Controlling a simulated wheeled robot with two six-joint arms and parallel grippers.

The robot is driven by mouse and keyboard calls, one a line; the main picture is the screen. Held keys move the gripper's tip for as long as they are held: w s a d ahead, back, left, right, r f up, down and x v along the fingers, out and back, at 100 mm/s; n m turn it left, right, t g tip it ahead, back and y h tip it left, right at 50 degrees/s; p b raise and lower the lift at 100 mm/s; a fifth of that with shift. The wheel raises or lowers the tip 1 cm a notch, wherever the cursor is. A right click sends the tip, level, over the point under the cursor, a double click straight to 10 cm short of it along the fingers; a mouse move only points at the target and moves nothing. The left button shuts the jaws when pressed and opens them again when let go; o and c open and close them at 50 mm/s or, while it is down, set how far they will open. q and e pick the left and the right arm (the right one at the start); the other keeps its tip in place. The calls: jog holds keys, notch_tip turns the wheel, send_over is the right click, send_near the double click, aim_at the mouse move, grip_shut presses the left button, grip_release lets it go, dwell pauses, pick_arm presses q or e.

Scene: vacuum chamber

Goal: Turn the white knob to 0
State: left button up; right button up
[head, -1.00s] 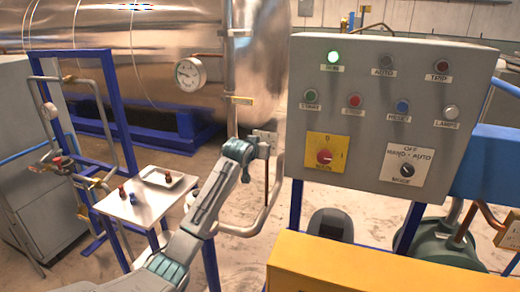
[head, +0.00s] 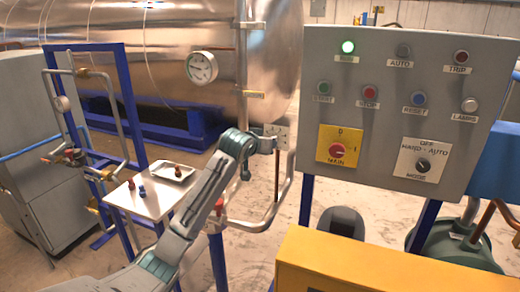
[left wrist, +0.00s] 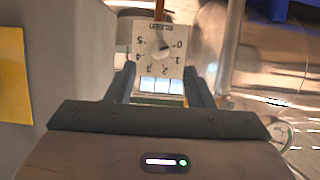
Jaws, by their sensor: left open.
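The white knob (left wrist: 159,49) sits on a pale plate (left wrist: 146,37) with a printed number scale in the left wrist view. A dark mark on the knob seems to point right, towards the 0, but the picture is too small to be sure. My left gripper (left wrist: 161,70) is open, its two fingers to either side of the plate's lower part, with nothing between them. In the head view the plate (head: 283,132) shows just beyond my left gripper (head: 268,146); the knob is hard to make out there. My right gripper is not in view.
A grey control panel (head: 387,60) with lamps, a red MAIN switch (head: 337,151) and a black MODE switch (head: 422,164) stands to the right. A yellow box (head: 370,265) is in front. A small table (head: 150,205) and pipes (head: 290,190) flank the arm.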

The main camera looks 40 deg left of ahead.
pick_arm(q)
jog(key=shift+b+v, duration=0.35)
jog(key=shift+v, duration=1.25)
